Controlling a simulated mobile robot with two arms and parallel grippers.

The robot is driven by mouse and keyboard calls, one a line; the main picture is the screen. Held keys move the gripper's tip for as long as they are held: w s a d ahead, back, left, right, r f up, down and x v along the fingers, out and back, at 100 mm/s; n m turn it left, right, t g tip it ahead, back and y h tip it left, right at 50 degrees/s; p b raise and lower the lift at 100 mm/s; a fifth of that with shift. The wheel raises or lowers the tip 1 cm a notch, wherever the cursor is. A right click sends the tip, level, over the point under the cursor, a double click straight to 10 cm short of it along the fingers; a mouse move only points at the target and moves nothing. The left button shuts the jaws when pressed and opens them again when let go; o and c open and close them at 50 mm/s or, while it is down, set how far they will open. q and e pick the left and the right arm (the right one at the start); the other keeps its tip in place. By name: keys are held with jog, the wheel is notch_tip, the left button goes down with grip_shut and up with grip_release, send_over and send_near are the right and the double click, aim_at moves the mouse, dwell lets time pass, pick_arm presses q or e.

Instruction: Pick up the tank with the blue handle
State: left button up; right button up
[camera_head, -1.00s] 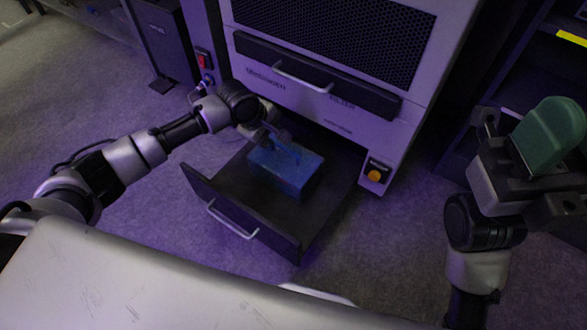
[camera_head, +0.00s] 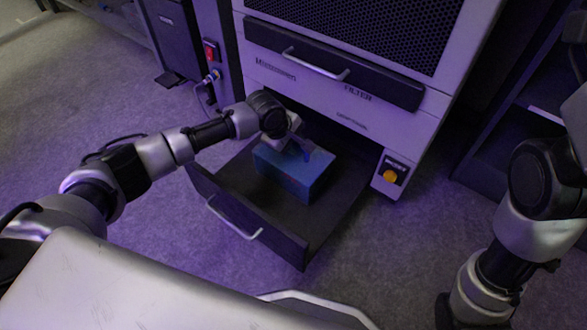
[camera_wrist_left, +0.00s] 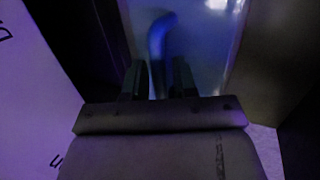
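The tank (camera_head: 288,180), a blue box-shaped container, sits in the open drawer (camera_head: 232,208) at the bottom of the machine. Its blue handle (camera_head: 306,152) shows on top, partly hidden by my gripper. My left gripper (camera_head: 297,147) is over the top of the tank, close to the handle. In the left wrist view, the two dark fingers (camera_wrist_left: 159,80) are apart, with the curved blue handle (camera_wrist_left: 160,42) running between them. They do not appear closed on it. My right arm shows at the right edge; its gripper is out of view.
The machine (camera_head: 330,100) rises behind the drawer, with a closed upper drawer (camera_head: 385,85) and an orange button (camera_head: 390,176). A dark cabinet with a red switch (camera_head: 210,51) stands left. Dark shelving is at right. Carpet in front is partly clear.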

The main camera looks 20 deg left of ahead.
pick_arm(q)
jog(key=shift+w+f, duration=0.1)
jog(key=shift+f, duration=0.05)
grip_shut()
dwell(1.4)
jog(key=shift+w, duration=0.1)
